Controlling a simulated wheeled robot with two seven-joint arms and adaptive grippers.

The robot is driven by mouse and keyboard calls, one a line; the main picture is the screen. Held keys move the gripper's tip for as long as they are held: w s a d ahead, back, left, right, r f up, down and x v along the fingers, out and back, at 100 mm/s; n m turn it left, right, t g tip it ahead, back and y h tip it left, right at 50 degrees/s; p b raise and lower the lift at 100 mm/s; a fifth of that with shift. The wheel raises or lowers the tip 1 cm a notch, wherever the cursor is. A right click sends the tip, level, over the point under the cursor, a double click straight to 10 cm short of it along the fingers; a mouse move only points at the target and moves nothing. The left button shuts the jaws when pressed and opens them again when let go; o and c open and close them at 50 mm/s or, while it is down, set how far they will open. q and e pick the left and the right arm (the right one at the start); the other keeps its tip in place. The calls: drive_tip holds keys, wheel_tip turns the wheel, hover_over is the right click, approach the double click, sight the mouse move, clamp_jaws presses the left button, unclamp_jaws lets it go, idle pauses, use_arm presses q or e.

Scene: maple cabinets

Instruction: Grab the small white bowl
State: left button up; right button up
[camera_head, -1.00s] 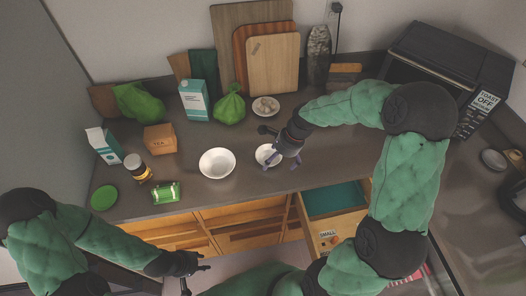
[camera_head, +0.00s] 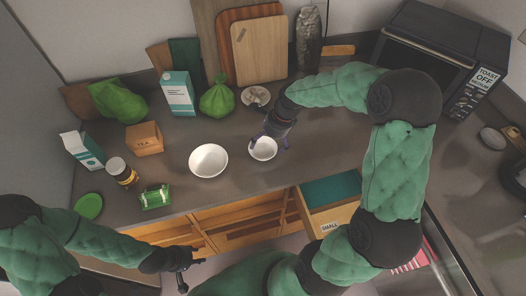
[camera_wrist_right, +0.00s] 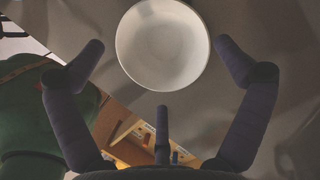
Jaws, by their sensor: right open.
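The small white bowl (camera_head: 263,149) stands upright on the dark counter, to the right of a larger white bowl (camera_head: 208,161). In the right wrist view the small bowl (camera_wrist_right: 162,45) lies between and just beyond my spread fingers. My right gripper (camera_head: 268,140) is open over the small bowl's far side, with a finger on either side of it. I cannot tell whether a finger touches it. My left gripper (camera_head: 191,273) is low in front of the counter, away from the bowls. Whether its fingers are open is unclear.
An open drawer (camera_head: 332,190) juts out below the counter edge near the small bowl. A plate (camera_head: 256,96) with pale items, a green bag (camera_head: 217,100), cutting boards (camera_head: 259,52) and a toaster oven (camera_head: 440,55) stand behind. A carton, tea box and jar stand left.

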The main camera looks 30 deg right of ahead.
sight(259, 153)
drive_tip(key=b+x, duration=0.1)
drive_tip(key=x, duration=0.3)
drive_tip(key=shift+w+f, duration=0.25)
drive_tip(key=c, duration=1)
drive_tip(key=shift+c, duration=0.2)
drive_tip(key=shift+r, duration=0.1)
drive_tip(key=shift+r, duration=0.4)
wheel_tip(259, 153, up, 2)
drive_tip(key=shift+r+p, duration=0.1)
drive_tip(key=shift+p, duration=0.45)
drive_tip(key=s+r+p, duration=0.2)
drive_tip(key=s+r, duration=0.8)
drive_tip(key=s, duration=0.4)
drive_tip(key=shift+a+p, duration=0.35)
drive_tip(key=shift+p, duration=0.05)
